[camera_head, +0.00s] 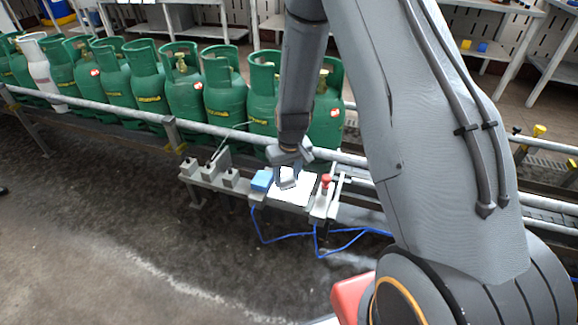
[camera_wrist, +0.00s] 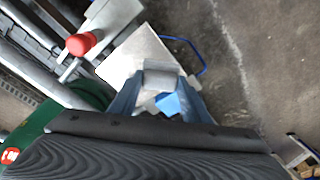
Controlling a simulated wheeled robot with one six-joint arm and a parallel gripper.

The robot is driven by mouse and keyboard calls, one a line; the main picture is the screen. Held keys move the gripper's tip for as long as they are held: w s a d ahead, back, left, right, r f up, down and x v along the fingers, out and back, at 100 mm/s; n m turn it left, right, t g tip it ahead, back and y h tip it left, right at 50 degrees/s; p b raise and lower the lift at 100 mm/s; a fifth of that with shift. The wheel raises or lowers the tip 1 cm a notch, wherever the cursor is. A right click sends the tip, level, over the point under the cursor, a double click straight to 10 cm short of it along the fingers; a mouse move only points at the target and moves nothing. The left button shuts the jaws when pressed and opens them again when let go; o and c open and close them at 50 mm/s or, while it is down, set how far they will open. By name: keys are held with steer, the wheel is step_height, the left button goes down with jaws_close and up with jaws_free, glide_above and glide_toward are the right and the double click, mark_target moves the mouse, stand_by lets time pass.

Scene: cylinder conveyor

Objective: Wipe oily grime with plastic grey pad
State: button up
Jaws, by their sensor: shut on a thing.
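My gripper (camera_head: 287,177) reaches down over a pale flat plate (camera_head: 306,186) on the conveyor's side bracket. In the wrist view its two blue-grey fingers (camera_wrist: 160,96) are shut on a light grey block, the grey pad (camera_wrist: 160,79). The plate (camera_wrist: 135,52) lies just beyond the pad there. I cannot tell whether the pad touches the plate. No oily grime can be made out on the plate's visible part. My gripper and the pad hide some of it.
A blue box (camera_head: 262,181) sits left of the plate, and a red knob (camera_head: 326,181) stands to its right. Blue cable (camera_head: 283,237) hangs below. Green gas cylinders (camera_head: 186,88) line the conveyor behind the rail (camera_head: 222,131). The floor at front left is clear.

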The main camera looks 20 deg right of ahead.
steer(key=shift+r+p, duration=1.05)
steer(key=shift+r, duration=0.65)
